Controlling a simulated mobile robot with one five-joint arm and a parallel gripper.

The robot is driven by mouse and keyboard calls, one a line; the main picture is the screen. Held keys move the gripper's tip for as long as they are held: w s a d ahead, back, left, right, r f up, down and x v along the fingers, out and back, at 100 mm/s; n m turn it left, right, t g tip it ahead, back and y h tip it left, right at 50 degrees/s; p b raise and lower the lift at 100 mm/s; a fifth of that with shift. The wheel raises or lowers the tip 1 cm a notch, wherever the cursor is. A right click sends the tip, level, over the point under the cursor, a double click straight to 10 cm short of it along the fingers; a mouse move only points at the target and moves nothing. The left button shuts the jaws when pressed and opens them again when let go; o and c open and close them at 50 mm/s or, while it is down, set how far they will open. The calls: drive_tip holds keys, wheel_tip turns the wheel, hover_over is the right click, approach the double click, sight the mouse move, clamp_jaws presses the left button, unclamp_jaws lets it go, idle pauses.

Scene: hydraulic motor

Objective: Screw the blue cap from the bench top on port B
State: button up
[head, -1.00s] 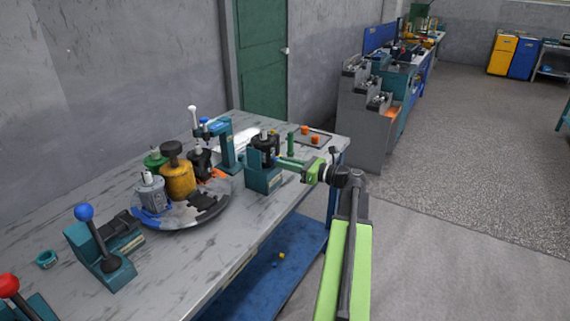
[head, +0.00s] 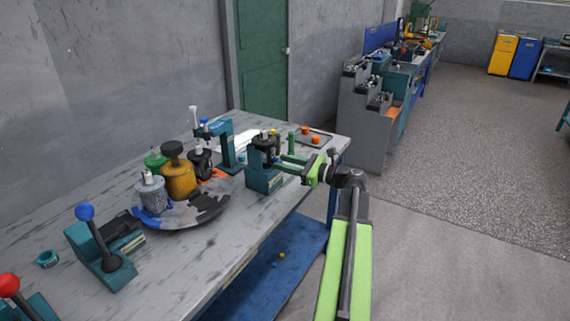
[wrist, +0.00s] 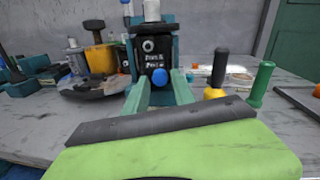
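The motor block (wrist: 152,52) is black and stands upright in a teal fixture (head: 264,180) at the bench's right part. Its front face shows a dark ringed port (wrist: 148,46) above and white lettering too small to read surely. The blue cap (wrist: 159,76) sits low on that face, at a lower port; how far it is screwed in I cannot tell. My gripper (head: 282,162) points at this face. In the wrist view its two teal fingers stand apart, one on each side of the blue cap, with a small gap visible.
A tray with orange caps (head: 315,138) lies at the bench's far end. A round turntable with several motors (head: 180,212) and a blue-knobbed lever (head: 84,212) are to the left.

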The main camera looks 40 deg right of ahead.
drive_tip(key=n, duration=0.6)
drive_tip(key=shift+d, duration=0.1)
drive_tip(key=shift+c, duration=0.2)
clamp_jaws()
drive_tip(key=shift+w+m, duration=0.1)
drive_tip(key=shift+m, duration=0.7)
drive_tip(key=shift+o, duration=0.2)
unclamp_jaws()
